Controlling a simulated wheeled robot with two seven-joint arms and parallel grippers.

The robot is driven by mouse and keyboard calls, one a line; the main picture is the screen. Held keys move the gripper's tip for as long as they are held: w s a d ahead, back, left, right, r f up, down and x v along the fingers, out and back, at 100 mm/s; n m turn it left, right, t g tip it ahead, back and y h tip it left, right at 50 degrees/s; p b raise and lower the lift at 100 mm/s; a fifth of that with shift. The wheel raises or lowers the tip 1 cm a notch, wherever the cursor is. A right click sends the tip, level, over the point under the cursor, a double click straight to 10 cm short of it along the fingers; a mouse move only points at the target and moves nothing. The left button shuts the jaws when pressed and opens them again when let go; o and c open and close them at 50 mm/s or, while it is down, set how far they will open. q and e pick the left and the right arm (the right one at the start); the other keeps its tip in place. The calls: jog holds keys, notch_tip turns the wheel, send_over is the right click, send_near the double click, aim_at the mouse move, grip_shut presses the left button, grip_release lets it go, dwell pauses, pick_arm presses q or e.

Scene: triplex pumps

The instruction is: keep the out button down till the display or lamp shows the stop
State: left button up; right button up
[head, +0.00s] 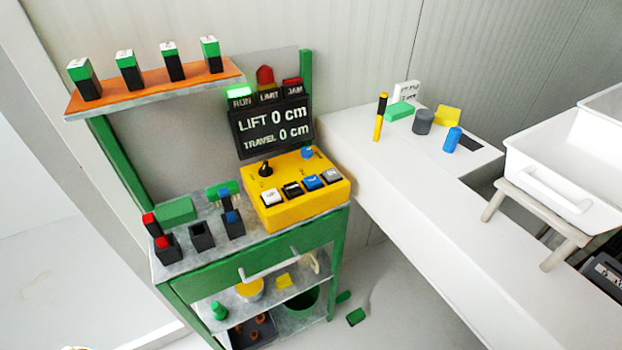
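A yellow control box (296,209) stands on the green workbench. Along its front is a row of buttons: a white one (271,197), a black one (292,189), a blue one (312,182) and a grey one (330,176). The lettering on the blue and grey caps is too small to read surely, so I cannot tell which is out. The dark display (272,127) behind reads LIFT 0 cm and TRAVEL 0 cm. Above it, the green RUN lamp (239,91) looks bright; the red LIMIT lamp (265,76) and JAM lamp (292,82) look dark. Neither gripper is in view.
The box also carries a black knob (265,169) and a blue knob (307,152). Black holders (202,237) stand left of it on the bench (243,239). An orange shelf (155,88) is above. A white counter (400,180) with small items and a white bin (560,165) is right.

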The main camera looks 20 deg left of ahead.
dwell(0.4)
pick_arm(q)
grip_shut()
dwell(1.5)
